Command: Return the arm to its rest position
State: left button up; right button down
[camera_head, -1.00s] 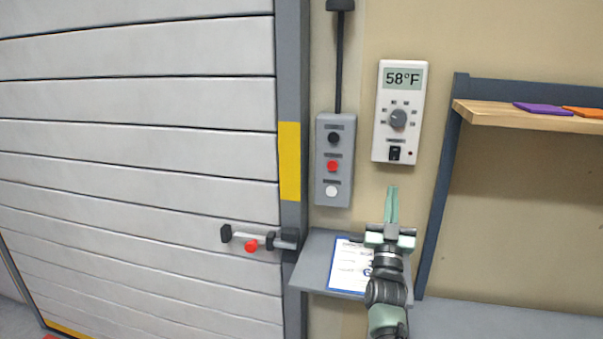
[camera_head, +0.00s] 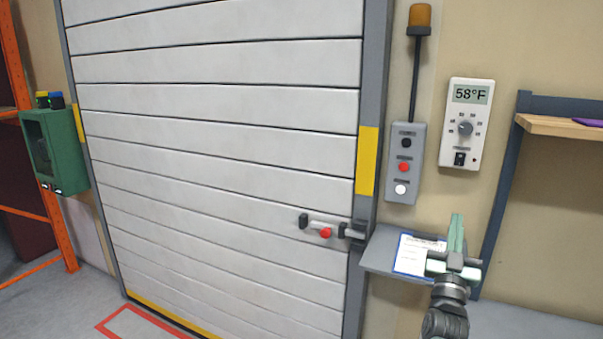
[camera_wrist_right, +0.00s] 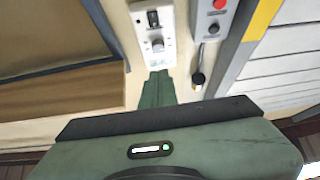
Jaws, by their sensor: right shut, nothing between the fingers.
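My right gripper (camera_head: 456,232) is in front of the wall, below the thermostat panel (camera_head: 466,123) and over the small grey shelf (camera_head: 381,250). Its green fingers are together, pointing up, with nothing between them. In the right wrist view the shut fingers (camera_wrist_right: 158,88) point toward the thermostat panel (camera_wrist_right: 153,35), apart from it as far as I can tell. The panel reads 58°F. My left gripper is not in view.
A grey button box (camera_head: 406,163) hangs left of the thermostat. A clipboard (camera_head: 412,258) lies on the small shelf, partly behind my right gripper. A white shutter door (camera_head: 220,150) with a latch (camera_head: 325,225) fills the middle. A wooden shelf (camera_head: 558,127) is at right.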

jog(key=s+a+f+n+g+y, duration=0.4)
jog(key=s+f, duration=0.3)
jog(key=f, duration=0.5)
jog(key=s+a+f+n+g+y, duration=0.1)
jog(key=s+a+f+g+y, duration=0.35)
jog(key=f, duration=0.85)
jog(key=s+a+f+n+g+y, duration=0.1)
jog(key=s+a+f+g, duration=0.2)
jog(key=s, duration=0.8)
jog(key=s+a+f+g, duration=0.1)
jog(key=s+f+g, duration=0.25)
jog(key=s, duration=0.75)
jog(key=s+a+f+n+g+y, duration=0.15)
jog(key=s+g, duration=0.35)
jog(key=s, duration=0.6)
notch_tip(320, 180, down, 26)
jog(key=s+d+f+g, duration=0.2)
jog(key=s+f, duration=1.5)
jog(key=shift+s+d+h, duration=0.2)
jog(key=shift+d+h, duration=0.1)
jog(key=shift+h, duration=0.1)
